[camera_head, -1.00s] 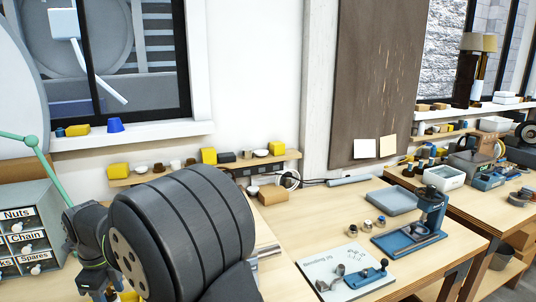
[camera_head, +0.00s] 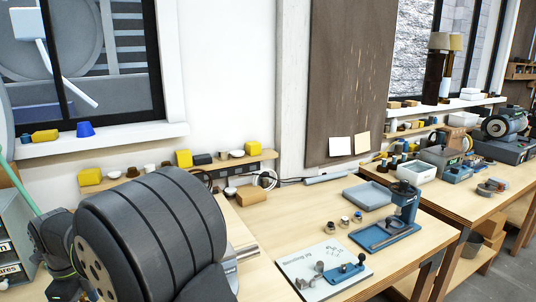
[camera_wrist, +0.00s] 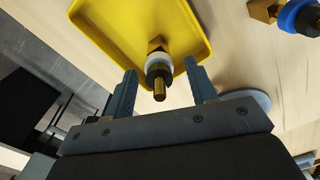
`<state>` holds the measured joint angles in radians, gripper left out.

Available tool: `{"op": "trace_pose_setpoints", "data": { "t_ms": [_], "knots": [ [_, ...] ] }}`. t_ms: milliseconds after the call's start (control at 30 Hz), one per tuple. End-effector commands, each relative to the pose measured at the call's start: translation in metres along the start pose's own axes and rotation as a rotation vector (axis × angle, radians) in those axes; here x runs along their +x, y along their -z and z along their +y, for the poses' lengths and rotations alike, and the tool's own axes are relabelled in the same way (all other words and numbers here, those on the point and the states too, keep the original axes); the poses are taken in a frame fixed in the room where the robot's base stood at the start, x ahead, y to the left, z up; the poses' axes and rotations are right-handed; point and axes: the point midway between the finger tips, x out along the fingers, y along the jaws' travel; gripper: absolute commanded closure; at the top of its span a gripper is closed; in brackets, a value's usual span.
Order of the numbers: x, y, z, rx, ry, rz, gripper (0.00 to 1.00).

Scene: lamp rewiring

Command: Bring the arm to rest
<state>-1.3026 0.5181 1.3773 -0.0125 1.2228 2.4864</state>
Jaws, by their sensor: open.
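My gripper (camera_wrist: 160,72) shows only in the wrist view, with its two dark blue-grey fingers spread wide and nothing held between them. A brass fitting (camera_wrist: 159,86) with a white ring and a dark ring appears in the gap between the fingers, with visible space on both sides. It stands on or over a yellow tray (camera_wrist: 112,32); I cannot tell how far it is from the fingers. In the head view my large dark arm link covers the lower left and hides part of the bench.
A brass piece with a blue ring (camera_wrist: 298,16) lies at the wrist view's top right. On the wooden bench (camera_head: 285,230) are a blue press (camera_head: 390,225), a grey tray (camera_head: 367,196), a board with small parts (camera_head: 315,265) and several small fittings. A cardboard box (camera_head: 252,195) stands behind.

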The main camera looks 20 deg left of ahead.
Motion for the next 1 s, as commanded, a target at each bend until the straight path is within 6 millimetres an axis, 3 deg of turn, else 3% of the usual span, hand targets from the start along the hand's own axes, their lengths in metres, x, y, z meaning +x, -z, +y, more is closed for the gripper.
{"op": "trace_pose_setpoints", "data": {
  "t_ms": [500,600,1000],
  "knots": [
    [-0.106,0.0,0.0,0.001,0.001,-0.001,0.48],
    [-0.077,0.001,0.001,0.0,-0.004,0.005,0.48],
    [0.004,0.001,0.001,0.0,-0.003,0.004,0.48]
  ]
}}
